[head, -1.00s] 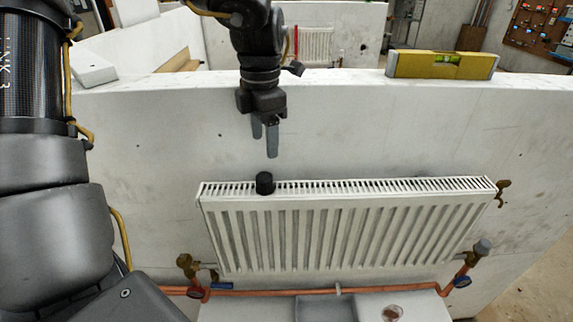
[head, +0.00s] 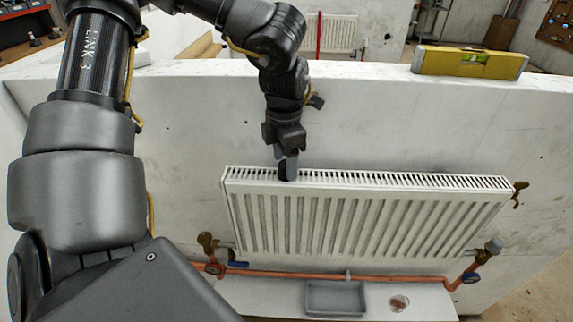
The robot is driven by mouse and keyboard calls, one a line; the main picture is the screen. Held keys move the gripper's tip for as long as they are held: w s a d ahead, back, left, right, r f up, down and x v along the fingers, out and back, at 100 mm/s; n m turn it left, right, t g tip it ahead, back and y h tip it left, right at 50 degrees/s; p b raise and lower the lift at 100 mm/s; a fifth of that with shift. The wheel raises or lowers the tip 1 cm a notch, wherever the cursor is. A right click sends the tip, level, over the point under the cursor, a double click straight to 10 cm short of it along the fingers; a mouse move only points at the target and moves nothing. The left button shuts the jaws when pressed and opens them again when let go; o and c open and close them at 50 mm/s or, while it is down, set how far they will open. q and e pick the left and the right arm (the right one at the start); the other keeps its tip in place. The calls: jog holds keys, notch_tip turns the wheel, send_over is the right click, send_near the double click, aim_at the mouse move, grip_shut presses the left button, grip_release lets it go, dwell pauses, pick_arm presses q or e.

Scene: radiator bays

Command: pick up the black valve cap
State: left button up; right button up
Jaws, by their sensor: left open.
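The black valve cap (head: 283,171) stands on the top grille of the white radiator (head: 365,215), near its left end. It is partly hidden by my left gripper's fingers. My left gripper (head: 288,168) points down at the cap, with its fingertips low at the cap's height. It is open. From this angle I cannot tell whether the fingers touch the cap. My right gripper is not in view.
A yellow spirit level (head: 470,63) lies on top of the white wall (head: 190,110) behind the radiator. Copper pipes (head: 320,276) and brass valves run below the radiator. The grille right of the cap is clear.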

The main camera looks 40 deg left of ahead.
pick_arm(q)
notch_tip(320, 180, down, 2)
jog(key=shift+w, duration=0.15)
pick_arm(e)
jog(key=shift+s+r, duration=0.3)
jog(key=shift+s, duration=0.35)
pick_arm(q)
jog(key=c, duration=1)
jog(key=shift+c, duration=0.3)
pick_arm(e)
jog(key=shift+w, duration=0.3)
pick_arm(q)
jog(key=shift+r, duration=0.15)
